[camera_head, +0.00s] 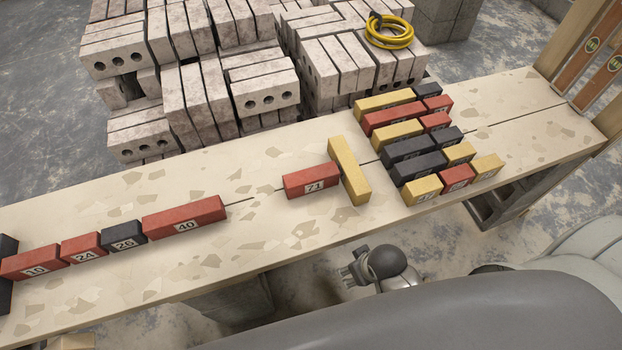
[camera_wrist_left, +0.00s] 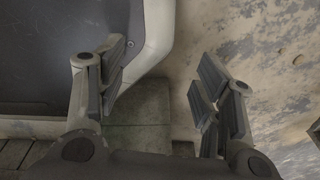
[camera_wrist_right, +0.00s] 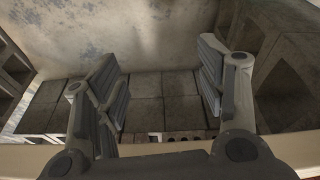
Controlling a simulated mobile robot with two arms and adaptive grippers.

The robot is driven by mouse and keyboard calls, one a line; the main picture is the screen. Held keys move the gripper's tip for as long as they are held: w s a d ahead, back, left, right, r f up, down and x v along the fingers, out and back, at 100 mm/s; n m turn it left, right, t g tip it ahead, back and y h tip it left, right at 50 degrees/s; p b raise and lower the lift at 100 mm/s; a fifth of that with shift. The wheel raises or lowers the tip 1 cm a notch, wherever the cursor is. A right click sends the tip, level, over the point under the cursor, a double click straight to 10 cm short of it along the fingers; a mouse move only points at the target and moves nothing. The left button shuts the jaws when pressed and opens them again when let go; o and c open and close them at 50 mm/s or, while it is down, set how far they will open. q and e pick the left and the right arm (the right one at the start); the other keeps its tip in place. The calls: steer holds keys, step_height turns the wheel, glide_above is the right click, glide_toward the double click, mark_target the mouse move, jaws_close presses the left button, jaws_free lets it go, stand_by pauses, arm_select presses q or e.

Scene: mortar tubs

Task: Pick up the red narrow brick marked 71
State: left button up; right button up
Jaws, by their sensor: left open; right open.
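The red narrow brick marked 71 (camera_head: 311,182) lies on the workbench, its number facing the front edge. A yellow brick (camera_head: 349,171) lies crosswise right beside its right end; whether they touch I cannot tell. My right gripper (camera_head: 350,274) is in front of and below the bench's front edge, apart from the brick. In the right wrist view my right gripper (camera_wrist_right: 163,88) is open and empty. My left gripper (camera_wrist_left: 163,85) is open and empty in the left wrist view, with floor beyond it; it does not show in the head view.
A row of bricks, including red brick 40 (camera_head: 184,217), lies at the left of the bench (camera_head: 262,235). Several red, yellow and dark bricks (camera_head: 414,145) stand grouped at the right. Grey block stacks (camera_head: 205,90) and a yellow coil (camera_head: 389,32) are behind. The bench before brick 71 is clear.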

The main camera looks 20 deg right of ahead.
step_height(320, 180, up, 12)
steer(key=w+a+n+y, duration=0.1)
steer(key=w+a, duration=0.1)
steer(key=a, duration=0.1)
steer(key=w+a+r+n+y, duration=0.3)
steer(key=w+a+r+n, duration=0.3)
steer(key=w+a+n, duration=0.5)
steer(key=n+g+h, duration=0.3)
steer(key=n+h, duration=0.1)
glide_toward(311, 174)
steer(key=shift+s+d, duration=0.3)
steer(key=shift+s, duration=0.2)
step_height(311, 174, down, 5)
steer(key=shift+w+f, duration=0.1)
steer(key=shift+w+a+f, duration=0.15)
steer(key=shift+f, duration=1.15)
steer(key=shift+w+a+f, duration=0.1)
steer(key=shift+a+f, duration=0.1)
steer(key=shift+f, duration=1.1)
jaws_close()
